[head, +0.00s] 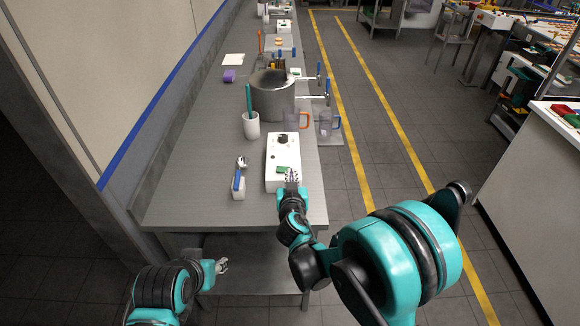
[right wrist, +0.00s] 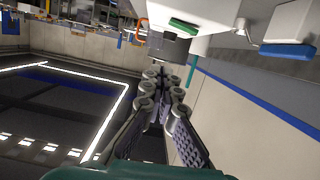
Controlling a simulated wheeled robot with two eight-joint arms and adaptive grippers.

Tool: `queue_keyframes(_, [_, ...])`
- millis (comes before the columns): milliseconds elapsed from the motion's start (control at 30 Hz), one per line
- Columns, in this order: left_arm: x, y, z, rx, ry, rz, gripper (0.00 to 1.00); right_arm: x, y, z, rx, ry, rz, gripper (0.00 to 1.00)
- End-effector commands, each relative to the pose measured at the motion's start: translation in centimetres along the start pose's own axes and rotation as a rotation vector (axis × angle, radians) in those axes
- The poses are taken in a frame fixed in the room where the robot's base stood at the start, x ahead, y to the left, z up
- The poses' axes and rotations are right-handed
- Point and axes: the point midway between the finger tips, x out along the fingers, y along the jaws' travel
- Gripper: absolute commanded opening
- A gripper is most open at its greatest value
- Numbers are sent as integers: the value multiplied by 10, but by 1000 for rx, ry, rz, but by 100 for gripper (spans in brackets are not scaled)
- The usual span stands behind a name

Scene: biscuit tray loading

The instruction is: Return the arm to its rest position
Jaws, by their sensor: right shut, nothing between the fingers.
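My right gripper (head: 291,176) is shut and empty by the near end of the white box (head: 283,150), over the table's right part. Its fingers (right wrist: 163,85) fill the middle of the right wrist view, and nothing shows between them. A green piece (head: 282,169) on the white box is just beyond the fingertips; I cannot tell if they touch the box. The green piece also shows at the top of the right wrist view (right wrist: 184,25). My left gripper (head: 221,266) hangs low in front of the table's near edge, too small to judge its jaws.
The grey table (head: 190,190) runs away along the wall. A small white holder with a blue-handled tool (head: 238,185) stands left of the white box.

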Motion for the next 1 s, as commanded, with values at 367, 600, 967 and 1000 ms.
queue_keyframes(367, [-2, 0, -1, 0, 0, 0, 40, -17, 1, 0, 0, 0, 1, 0])
queue_keyframes(600, [-2, 0, -1, 0, 0, 0, 40, -17, 1, 0, 0, 0, 0, 0])
queue_keyframes(967, [3, 0, 2, 0, 0, 0, 40, -38, 48, -8, 0, -92, 69, 0])
queue_keyframes(1000, [4, 0, 3, 0, 0, 0, 40, -47, 63, -8, 0, -125, 88, 0])
